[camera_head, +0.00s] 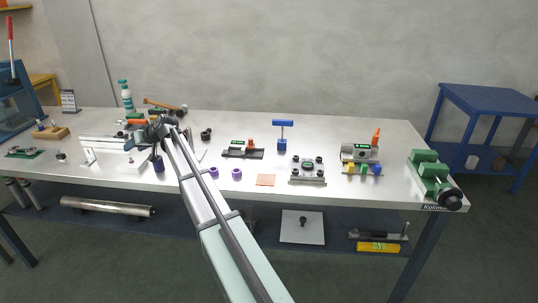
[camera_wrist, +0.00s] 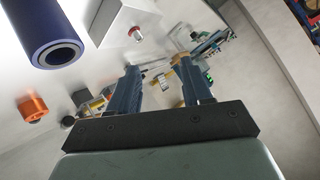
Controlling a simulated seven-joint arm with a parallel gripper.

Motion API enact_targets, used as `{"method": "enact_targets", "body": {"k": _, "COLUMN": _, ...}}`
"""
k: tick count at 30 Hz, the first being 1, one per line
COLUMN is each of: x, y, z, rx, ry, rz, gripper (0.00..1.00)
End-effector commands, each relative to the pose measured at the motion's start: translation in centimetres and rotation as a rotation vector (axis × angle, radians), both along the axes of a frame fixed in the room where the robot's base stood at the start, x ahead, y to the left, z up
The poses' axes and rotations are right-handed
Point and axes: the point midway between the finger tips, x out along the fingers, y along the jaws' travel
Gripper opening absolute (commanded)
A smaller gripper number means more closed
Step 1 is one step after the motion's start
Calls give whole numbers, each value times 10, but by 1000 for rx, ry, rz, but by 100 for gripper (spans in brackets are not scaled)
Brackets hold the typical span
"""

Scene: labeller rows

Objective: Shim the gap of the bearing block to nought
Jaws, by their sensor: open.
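A metal block with bolts on a plate (camera_head: 307,178), with a small dark display on top, stands right of the table's middle; it looks like the bearing block. Its gap is too small to make out. A flat copper-coloured sheet (camera_head: 265,180) lies left of it; I cannot tell whether it is a shim. Small yellow, green and blue pieces (camera_head: 364,169) sit in front of a grey device (camera_head: 355,153) with a green display. My gripper (camera_wrist: 160,68) is open, with nothing seen between its fingers. In the head view it is far left of the block, near a white fixture (camera_head: 104,143).
A black device with a green display (camera_head: 240,149), a blue T-shaped tool (camera_head: 282,135), purple rings (camera_head: 237,174) and a green vise (camera_head: 430,175) stand on the table.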

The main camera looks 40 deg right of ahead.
Motion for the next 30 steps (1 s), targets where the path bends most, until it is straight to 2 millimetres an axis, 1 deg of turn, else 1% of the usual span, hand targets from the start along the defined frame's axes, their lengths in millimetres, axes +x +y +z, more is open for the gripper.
{"method": "enact_targets", "body": {"k": 1, "x": -7, "y": -28, "z": 1, "rx": 12, "ry": 22, "rz": -20, "gripper": 49}}
{"method": "enact_targets", "body": {"k": 2, "x": -11, "y": -43, "z": 1, "rx": 22, "ry": 36, "rz": -29, "gripper": 49}}
{"method": "enact_targets", "body": {"k": 3, "x": -16, "y": -62, "z": 1, "rx": 34, "ry": 57, "rz": -42, "gripper": 49}}
{"method": "enact_targets", "body": {"k": 5, "x": -26, "y": -90, "z": 1, "rx": 50, "ry": 86, "rz": -60, "gripper": 49}}
{"method": "enact_targets", "body": {"k": 6, "x": -33, "y": -109, "z": 0, "rx": 60, "ry": 106, "rz": -73, "gripper": 49}}
{"method": "enact_targets", "body": {"k": 11, "x": -64, "y": -183, "z": 0, "rx": 90, "ry": 183, "rz": -123, "gripper": 49}}
{"method": "enact_targets", "body": {"k": 12, "x": -73, "y": -202, "z": 0, "rx": 95, "ry": 202, "rz": -136, "gripper": 49}}
{"method": "enact_targets", "body": {"k": 17, "x": -112, "y": -277, "z": 0, "rx": 96, "ry": 275, "rz": -193, "gripper": 49}}
{"method": "enact_targets", "body": {"k": 18, "x": -123, "y": -296, "z": 1, "rx": 91, "ry": 294, "rz": -207, "gripper": 49}}
{"method": "enact_targets", "body": {"k": 20, "x": -140, "y": -325, "z": 1, "rx": 82, "ry": 323, "rz": -231, "gripper": 49}}
{"method": "enact_targets", "body": {"k": 21, "x": -152, "y": -344, "z": 1, "rx": 72, "ry": 342, "rz": -247, "gripper": 49}}
{"method": "enact_targets", "body": {"k": 23, "x": -171, "y": -373, "z": 2, "rx": 58, "ry": 373, "rz": -273, "gripper": 49}}
{"method": "enact_targets", "body": {"k": 24, "x": -185, "y": -392, "z": 2, "rx": 46, "ry": 394, "rz": -291, "gripper": 49}}
{"method": "enact_targets", "body": {"k": 26, "x": -206, "y": -421, "z": 3, "rx": 26, "ry": 427, "rz": -319, "gripper": 49}}
{"method": "enact_targets", "body": {"k": 27, "x": -221, "y": -440, "z": 4, "rx": 12, "ry": 450, "rz": -339, "gripper": 49}}
{"method": "enact_targets", "body": {"k": 29, "x": -244, "y": -469, "z": 6, "rx": -9, "ry": 487, "rz": -368, "gripper": 49}}
{"method": "enact_targets", "body": {"k": 30, "x": -261, "y": -488, "z": 7, "rx": -25, "ry": 512, "rz": -390, "gripper": 49}}
